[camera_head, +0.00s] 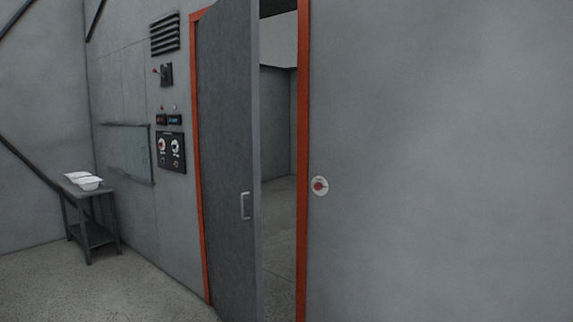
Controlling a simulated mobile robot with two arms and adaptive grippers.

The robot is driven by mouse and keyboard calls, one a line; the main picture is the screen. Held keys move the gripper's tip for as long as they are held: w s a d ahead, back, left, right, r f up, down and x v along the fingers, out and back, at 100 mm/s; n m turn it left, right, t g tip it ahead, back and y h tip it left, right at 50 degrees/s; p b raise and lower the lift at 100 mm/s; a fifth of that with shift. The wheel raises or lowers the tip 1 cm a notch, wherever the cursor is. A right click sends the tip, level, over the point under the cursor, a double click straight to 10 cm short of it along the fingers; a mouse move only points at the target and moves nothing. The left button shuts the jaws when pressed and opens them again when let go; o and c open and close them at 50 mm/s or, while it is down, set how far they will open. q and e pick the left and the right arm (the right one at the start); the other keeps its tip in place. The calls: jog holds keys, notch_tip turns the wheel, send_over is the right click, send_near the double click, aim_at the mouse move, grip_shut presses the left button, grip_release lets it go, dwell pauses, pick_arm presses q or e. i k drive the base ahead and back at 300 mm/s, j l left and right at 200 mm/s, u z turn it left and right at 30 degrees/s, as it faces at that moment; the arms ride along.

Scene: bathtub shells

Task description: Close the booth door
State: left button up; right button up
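The booth door (226,150) is a tall dark grey panel in an orange-red frame (303,160). It stands partly open, hinged on the left and swung out towards me. A gap on its right shows the booth's grey interior (278,130) and floor. A light metal D-shaped handle (245,206) sits near the door's free edge, below mid-height. The door's bottom edge is cut off by the picture. Neither of my grippers is in view.
A round red button (320,186) on a pale plate is on the wall right of the frame. The floor (120,290) at front left is clear.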

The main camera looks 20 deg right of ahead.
aim_at(228, 38)
jog(key=z, duration=0.2)
jog(key=i+j, duration=0.1)
jog(key=i, duration=0.4)
jog(key=i+j, duration=0.1)
jog(key=i, duration=0.4)
